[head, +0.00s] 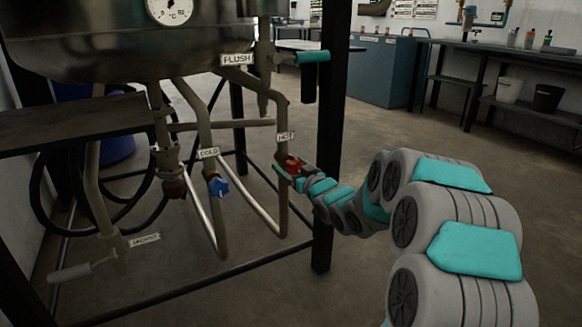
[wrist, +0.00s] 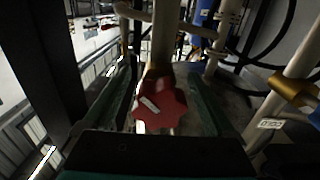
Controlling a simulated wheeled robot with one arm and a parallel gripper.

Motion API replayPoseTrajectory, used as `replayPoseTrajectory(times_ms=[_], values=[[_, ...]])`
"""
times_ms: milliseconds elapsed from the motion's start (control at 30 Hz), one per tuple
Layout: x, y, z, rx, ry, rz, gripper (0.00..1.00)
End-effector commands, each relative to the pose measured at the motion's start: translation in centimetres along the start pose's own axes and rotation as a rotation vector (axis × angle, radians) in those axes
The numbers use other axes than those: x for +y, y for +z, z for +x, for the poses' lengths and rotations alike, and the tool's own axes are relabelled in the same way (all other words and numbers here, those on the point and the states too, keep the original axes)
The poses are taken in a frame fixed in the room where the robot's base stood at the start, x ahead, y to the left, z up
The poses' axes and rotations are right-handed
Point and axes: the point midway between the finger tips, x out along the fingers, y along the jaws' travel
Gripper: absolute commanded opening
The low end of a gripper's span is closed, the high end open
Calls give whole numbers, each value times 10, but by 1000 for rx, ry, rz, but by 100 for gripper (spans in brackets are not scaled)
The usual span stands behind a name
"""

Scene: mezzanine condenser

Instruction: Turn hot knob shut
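The hot knob (head: 293,166) is a red, lobed handwheel on the pipe under the "HOT" tag (head: 285,137). My gripper (head: 290,171) is at this knob, reaching in from the right. In the wrist view the red knob (wrist: 160,104) lies between my two fingers, one on each side, with a pale mark on its face. The knob nearly fills the space between the fingers. I cannot tell whether they press on it or stand just clear.
A blue knob (head: 218,187) sits on the "COLD" pipe to the left. A teal-handled flush valve (head: 312,57) is above. A black post (head: 331,140) stands close behind my gripper. A lever (head: 70,272) marked "JACKET" is at lower left. Open floor lies to the right.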

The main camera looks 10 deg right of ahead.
Motion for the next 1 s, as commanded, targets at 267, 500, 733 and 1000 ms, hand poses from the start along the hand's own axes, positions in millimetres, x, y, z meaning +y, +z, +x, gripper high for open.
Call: replayPoseTrajectory(times_ms=[267, 500, 733, 1000], values=[[0, 0, 0, 0, 0, 0, 58], [0, 0, 0, 0, 0, 0, 31], [0, 0, 0, 0, 0, 0, 7], [0, -2, 0, -2, 1, 36, 7]])
